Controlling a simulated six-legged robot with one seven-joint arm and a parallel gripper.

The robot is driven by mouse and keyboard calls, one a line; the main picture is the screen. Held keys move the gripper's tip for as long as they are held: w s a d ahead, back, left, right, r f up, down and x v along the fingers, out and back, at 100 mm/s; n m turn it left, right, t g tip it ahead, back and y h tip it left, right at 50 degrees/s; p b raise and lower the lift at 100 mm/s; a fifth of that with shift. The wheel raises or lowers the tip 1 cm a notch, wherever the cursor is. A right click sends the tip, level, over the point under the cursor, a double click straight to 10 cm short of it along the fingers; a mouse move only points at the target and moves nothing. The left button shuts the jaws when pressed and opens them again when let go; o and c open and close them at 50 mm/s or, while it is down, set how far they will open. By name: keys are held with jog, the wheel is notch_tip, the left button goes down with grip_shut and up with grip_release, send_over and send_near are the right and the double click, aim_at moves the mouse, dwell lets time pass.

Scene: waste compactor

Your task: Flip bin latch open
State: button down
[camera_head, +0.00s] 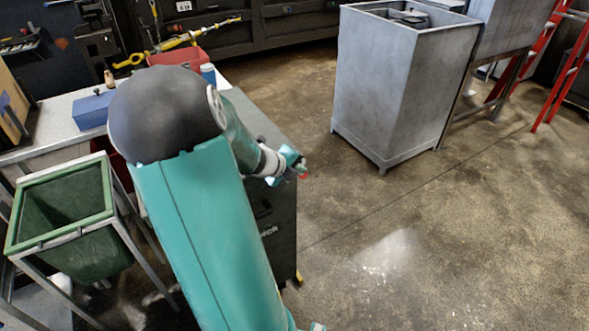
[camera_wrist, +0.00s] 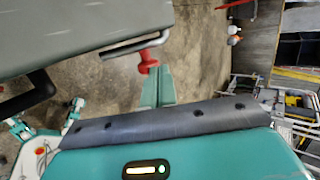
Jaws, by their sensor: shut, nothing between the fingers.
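A red latch (camera_wrist: 148,60) sits at the end of a thin metal rod along the edge of a grey bin or cabinet (camera_wrist: 60,38) in the wrist view. My gripper's teal fingers (camera_wrist: 157,72) are together, with their tips beside the red latch. I cannot tell whether they touch it. The fingers hold nothing. In the head view, my gripper (camera_head: 292,163) is partly hidden behind my arm, at the right side of the dark cabinet (camera_head: 280,215), with a small red spot by its tip. The latch's exact position is unclear there.
A green bin (camera_head: 60,240) in a metal frame stands at the left. A workbench with a blue box (camera_head: 92,110) and a red tray (camera_head: 177,57) is behind. A tall grey metal container (camera_head: 390,90) stands right of centre. The concrete floor at the right is open.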

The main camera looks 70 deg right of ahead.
jog(key=shift+s+x, duration=0.2)
jog(key=shift+x, duration=0.9)
jog(key=shift+s+x, duration=0.2)
jog(key=shift+x, duration=0.9)
jog(key=shift+r, duration=0.2)
jog(key=shift+r, duration=0.15)
jog(key=a+r, duration=0.4)
jog(key=r, duration=0.9)
jog(key=shift+w+a, duration=0.35)
jog(key=shift+w, duration=0.05)
